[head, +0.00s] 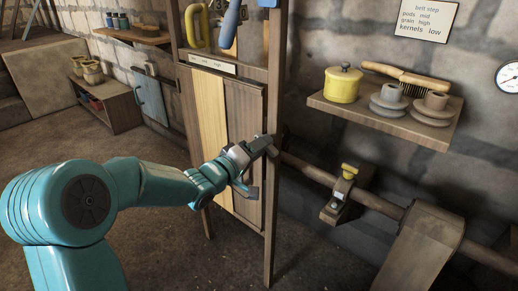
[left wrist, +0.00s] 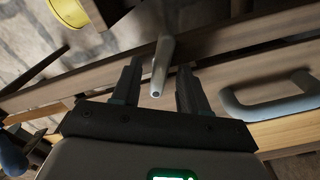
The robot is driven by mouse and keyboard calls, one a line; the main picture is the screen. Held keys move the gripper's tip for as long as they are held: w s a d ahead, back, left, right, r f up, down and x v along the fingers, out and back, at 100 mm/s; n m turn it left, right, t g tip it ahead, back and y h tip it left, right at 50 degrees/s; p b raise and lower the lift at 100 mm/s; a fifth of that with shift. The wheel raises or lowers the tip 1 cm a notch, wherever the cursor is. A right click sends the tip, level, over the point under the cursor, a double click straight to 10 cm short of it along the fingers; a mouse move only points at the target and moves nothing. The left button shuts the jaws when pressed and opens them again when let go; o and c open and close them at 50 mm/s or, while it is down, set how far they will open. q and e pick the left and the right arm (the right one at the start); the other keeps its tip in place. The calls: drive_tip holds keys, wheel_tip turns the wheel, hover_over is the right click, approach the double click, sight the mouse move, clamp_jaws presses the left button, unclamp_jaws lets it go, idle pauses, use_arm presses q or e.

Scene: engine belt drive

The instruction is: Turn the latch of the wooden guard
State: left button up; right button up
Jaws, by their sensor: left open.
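The wooden guard (head: 243,115) is a tall plank panel in a wooden frame, with a lighter plank on its left. My left gripper (head: 264,150) is at the guard's right edge, by the frame post. In the left wrist view my left gripper (left wrist: 156,85) is open, with its two dark fingers on either side of a grey tapered latch lever (left wrist: 160,68). I cannot tell whether the fingers touch it. In the head view the gripper mostly hides the latch. A grey curved handle (left wrist: 270,105) sits on the guard right of the fingers. My right gripper is not in view.
A wall shelf (head: 385,122) to the right holds a yellow pot (head: 343,86), a brush (head: 406,79) and grey stepped pulleys (head: 430,107). A wooden shaft (head: 378,203) runs below it. Tools hang above the guard. The floor at front left is clear beyond my arm.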

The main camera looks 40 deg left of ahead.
use_arm(q)
clamp_jaws()
drive_tip(key=shift+f+m+b, duration=0.1)
drive_tip(key=shift+m+b, duration=0.2)
drive_tip(key=shift+m, duration=0.1)
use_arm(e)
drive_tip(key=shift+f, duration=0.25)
use_arm(q)
drive_tip(key=m+b, duration=0.6)
drive_tip(key=m, duration=0.5)
drive_tip(key=shift+d, duration=0.15)
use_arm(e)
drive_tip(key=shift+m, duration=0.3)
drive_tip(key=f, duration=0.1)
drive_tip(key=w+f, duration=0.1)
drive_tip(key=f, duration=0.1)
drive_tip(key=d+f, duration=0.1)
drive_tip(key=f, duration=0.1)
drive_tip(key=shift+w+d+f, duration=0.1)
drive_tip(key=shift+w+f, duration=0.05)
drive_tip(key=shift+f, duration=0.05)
use_arm(q)
drive_tip(key=shift+m, duration=0.3)
unclamp_jaws()
